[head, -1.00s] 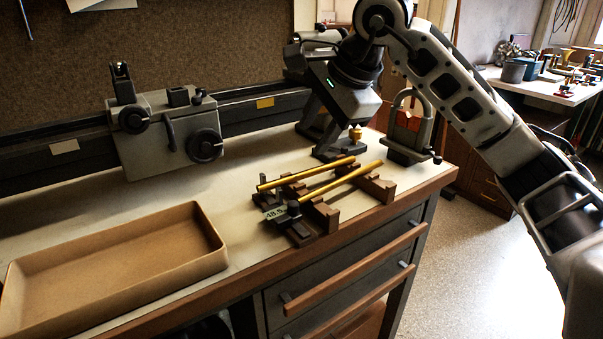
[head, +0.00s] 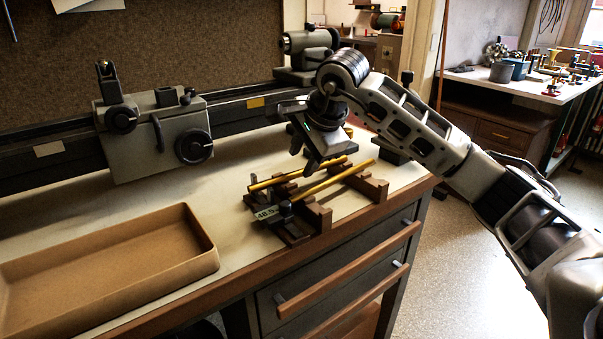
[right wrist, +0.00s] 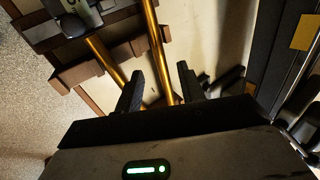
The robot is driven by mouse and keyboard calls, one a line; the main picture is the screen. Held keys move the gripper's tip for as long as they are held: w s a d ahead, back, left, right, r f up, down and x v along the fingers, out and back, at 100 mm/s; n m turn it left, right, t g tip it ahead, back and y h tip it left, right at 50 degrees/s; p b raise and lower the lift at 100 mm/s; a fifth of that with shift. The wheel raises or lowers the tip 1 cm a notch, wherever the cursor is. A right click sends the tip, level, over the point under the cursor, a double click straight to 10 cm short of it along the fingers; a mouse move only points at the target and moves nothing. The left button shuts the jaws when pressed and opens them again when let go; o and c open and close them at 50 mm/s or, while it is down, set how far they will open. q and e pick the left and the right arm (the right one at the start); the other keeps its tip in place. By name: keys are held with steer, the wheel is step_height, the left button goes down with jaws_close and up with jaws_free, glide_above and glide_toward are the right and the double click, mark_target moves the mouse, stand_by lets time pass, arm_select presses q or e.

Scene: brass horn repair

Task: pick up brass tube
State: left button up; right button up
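Two brass tubes lie side by side across a dark wooden rack (head: 318,216) on the bench. The rear brass tube (head: 275,181) and the front brass tube (head: 338,178) both slant up to the right in the head view. My right gripper (head: 316,168) is open above the rear tube. In the right wrist view, the rear tube (right wrist: 154,32) runs between the spread fingers of my right gripper (right wrist: 160,75), and the front tube (right wrist: 105,60) passes outside the left finger. I cannot tell how much height separates fingers and tube. My left gripper is not in view.
An empty tan tray (head: 208,256) sits at the bench's front left. A grey machine carriage (head: 160,135) stands on a dark rail (head: 235,118) behind. A small label (head: 267,212) marked 48.5 is by the rack's left end. Bare bench top lies between tray and rack.

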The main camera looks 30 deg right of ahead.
mark_target(296, 173)
steer(key=x, duration=0.4)
steer(key=shift+d, duration=0.1)
steer(key=shift+r, duration=0.1)
jaws_close()
